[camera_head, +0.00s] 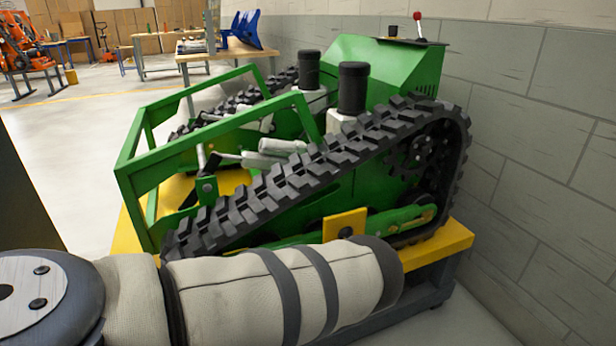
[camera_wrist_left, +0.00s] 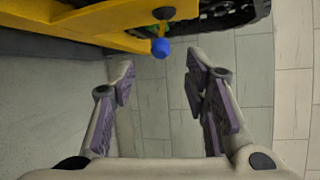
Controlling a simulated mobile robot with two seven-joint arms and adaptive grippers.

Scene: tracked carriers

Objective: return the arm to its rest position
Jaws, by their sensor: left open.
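My left arm (camera_head: 250,290) lies across the bottom of the head view, covered in a pale sleeve with dark bands. It passes in front of the green tracked carrier (camera_head: 390,75). The left gripper is out of the head view. In the left wrist view my left gripper (camera_wrist_left: 160,80) is open, with nothing between its fingers. Beyond the fingertips, a blue ball-shaped knob (camera_wrist_left: 160,48) shows below a yellow edge, apart from the fingers. My right gripper is in neither view.
The carrier stands on a yellow platform (camera_head: 450,243) close to a grey block wall (camera_head: 540,120) on the right. Its black track (camera_head: 290,185) faces me. Workbenches (camera_head: 215,54) and an orange robot arm (camera_head: 22,45) stand farther back. Open floor (camera_head: 60,150) lies at the left.

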